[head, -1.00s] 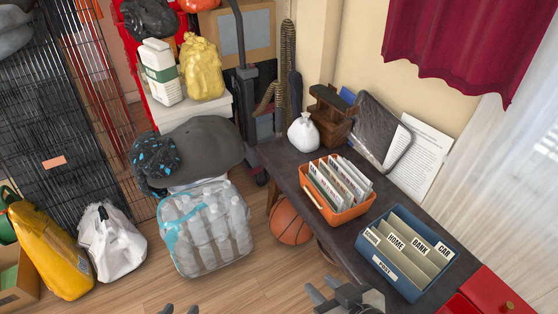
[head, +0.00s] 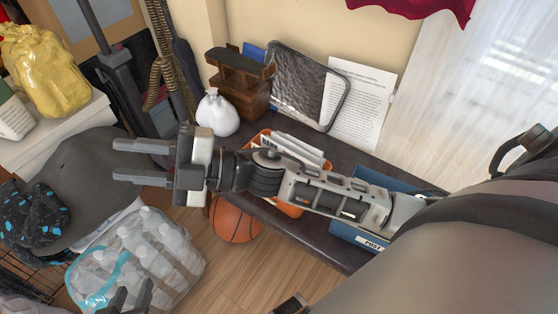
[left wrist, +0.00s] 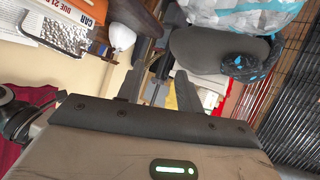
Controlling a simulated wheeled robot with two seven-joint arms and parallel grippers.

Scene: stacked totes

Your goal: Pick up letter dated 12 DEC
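White letters (head: 300,147) stand in the orange bin (head: 290,210) on the dark table, mostly hidden behind my right arm. No 12 DEC date is readable. In the left wrist view, a letter (left wrist: 80,10) marked "CAR" and "DUE 21" shows at the upper left. My right gripper (head: 128,162) is open and empty, left of the bin, with its fingers pointing left.
The blue file box (head: 352,236) is partly covered by my right arm. A basketball (head: 234,220) and a bottle pack (head: 140,255) are on the floor side.

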